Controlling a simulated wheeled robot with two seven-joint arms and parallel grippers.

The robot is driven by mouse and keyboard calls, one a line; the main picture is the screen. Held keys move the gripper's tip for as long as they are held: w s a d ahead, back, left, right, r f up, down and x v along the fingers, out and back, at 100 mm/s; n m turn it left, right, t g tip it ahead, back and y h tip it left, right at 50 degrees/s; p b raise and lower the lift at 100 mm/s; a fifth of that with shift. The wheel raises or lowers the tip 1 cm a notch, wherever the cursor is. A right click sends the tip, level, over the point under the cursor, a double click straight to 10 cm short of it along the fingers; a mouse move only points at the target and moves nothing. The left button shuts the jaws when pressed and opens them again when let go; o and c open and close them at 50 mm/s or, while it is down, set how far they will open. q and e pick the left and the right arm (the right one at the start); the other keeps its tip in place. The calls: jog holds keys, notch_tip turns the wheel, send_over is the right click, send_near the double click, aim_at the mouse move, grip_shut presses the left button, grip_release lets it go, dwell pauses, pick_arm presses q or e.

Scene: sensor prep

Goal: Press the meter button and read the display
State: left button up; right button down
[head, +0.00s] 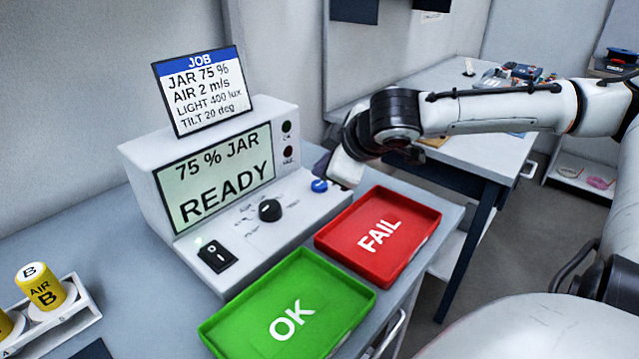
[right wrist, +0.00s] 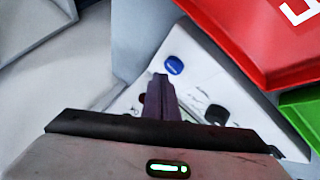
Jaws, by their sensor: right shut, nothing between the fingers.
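The white meter (head: 235,170) stands on the grey bench. Its display (head: 214,180) reads "75 % JAR" and "READY". The blue button (head: 320,185) is at the right end of its sloping front panel; it also shows in the right wrist view (right wrist: 174,65). My right gripper (head: 324,166) is shut and empty, with its tips close to the blue button. In the right wrist view its dark fingers (right wrist: 160,80) are together, beside the button with a gap in the picture. I cannot tell their height above the panel. My left gripper is not in view.
A job card (head: 200,90) on the meter lists JAR 75 %, AIR, LIGHT and TILT. A black knob (head: 270,210) and rocker switch (head: 217,255) are on the panel. A green OK tray (head: 225,335) and red FAIL tray (head: 332,245) lie in front.

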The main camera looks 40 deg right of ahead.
aim_at(324, 187)
dwell(0.8)
jog(key=shift+f, duration=0.45)
jog(key=shift+f+b, duration=0.5)
jog(key=shift+b, duration=0.1)
dwell(0.6)
jog(key=shift+r, duration=0.15)
jog(key=shift+r+p, duration=0.75)
jog(key=shift+p, duration=0.15)
jog(key=shift+r, duration=0.1)
notch_tip(324, 187, up, 5)
jog(key=p, duration=0.5)
